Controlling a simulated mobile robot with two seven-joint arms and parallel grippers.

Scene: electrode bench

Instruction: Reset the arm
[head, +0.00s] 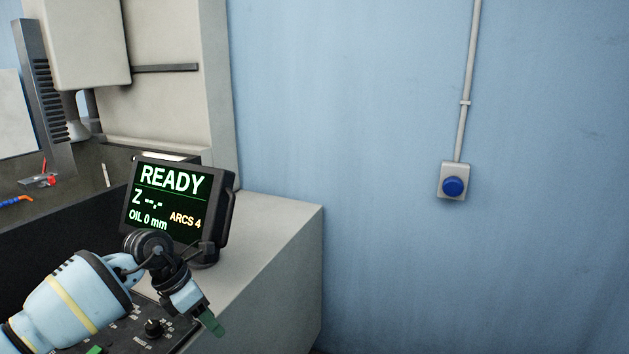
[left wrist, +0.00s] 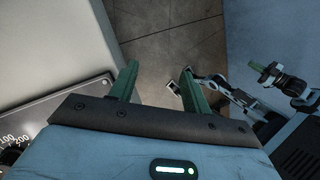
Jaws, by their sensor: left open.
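My left gripper (head: 212,322) is at the lower left of the head view, in front of the display and above the edge of the control panel. In the left wrist view its two green fingers (left wrist: 160,85) stand apart with nothing between them, so it is open and empty. In the left wrist view a dark wrist with a green fingertip (left wrist: 258,68) shows at the right; it looks like my right gripper, too small to tell open from shut. My right gripper does not show in the head view.
A display (head: 168,200) reads READY, Z --.-, OIL 0 mm, ARCS 4. The control panel (head: 150,338) with knobs lies under my left arm. A grey bench (head: 262,235) extends right of the display.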

